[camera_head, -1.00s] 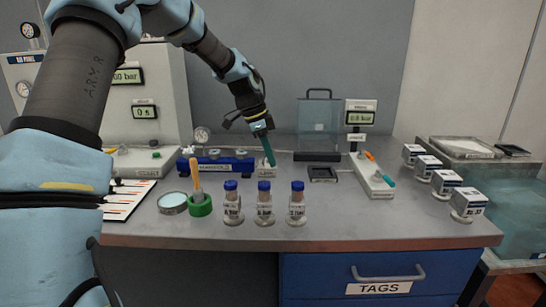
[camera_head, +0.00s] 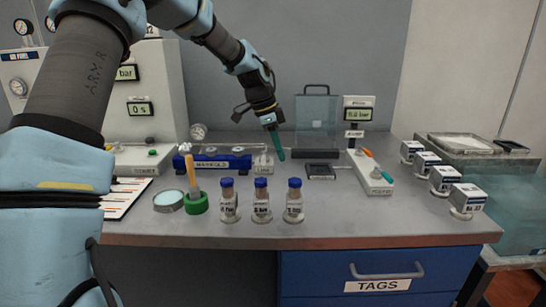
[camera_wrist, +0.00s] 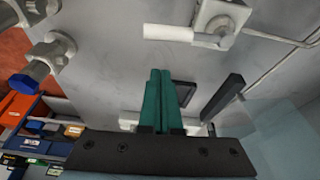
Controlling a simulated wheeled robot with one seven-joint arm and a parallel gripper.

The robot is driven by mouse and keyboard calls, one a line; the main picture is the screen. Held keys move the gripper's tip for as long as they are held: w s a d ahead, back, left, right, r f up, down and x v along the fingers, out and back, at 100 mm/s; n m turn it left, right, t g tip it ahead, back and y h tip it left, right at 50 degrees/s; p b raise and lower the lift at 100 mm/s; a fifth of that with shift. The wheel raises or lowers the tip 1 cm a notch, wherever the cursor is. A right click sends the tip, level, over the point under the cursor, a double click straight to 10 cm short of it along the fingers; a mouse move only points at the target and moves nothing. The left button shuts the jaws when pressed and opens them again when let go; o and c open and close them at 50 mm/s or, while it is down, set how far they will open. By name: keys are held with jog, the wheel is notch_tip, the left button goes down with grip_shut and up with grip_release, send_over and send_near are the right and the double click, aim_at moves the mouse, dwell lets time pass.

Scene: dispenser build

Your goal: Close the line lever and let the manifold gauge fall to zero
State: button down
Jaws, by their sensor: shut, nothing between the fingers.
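The line valve block (camera_head: 263,167), small and white with a label, stands at the right end of the blue manifold (camera_head: 215,163). In the wrist view the block (camera_wrist: 222,14) is at the top, with its pale lever (camera_wrist: 168,33) sticking out to the left. A round gauge (camera_head: 198,132) stands behind the manifold; its needle is too small to read. My gripper (camera_head: 281,157) has teal fingers, shut and empty, just right of the line block. In the wrist view the closed fingers (camera_wrist: 159,75) are apart from the lever, below it.
Several blue-capped bottles (camera_head: 261,203) stand at the front. A green holder (camera_head: 196,203) with an orange-handled tool is left of them. A clear-fronted case (camera_head: 316,152) and a display post (camera_head: 357,115) are behind, right of my gripper. Open bench lies right of the bottles.

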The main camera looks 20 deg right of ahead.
jog(key=b+v, duration=0.1)
jog(key=v, duration=0.7)
jog(key=shift+r, duration=0.2)
jog(key=shift+a, duration=0.15)
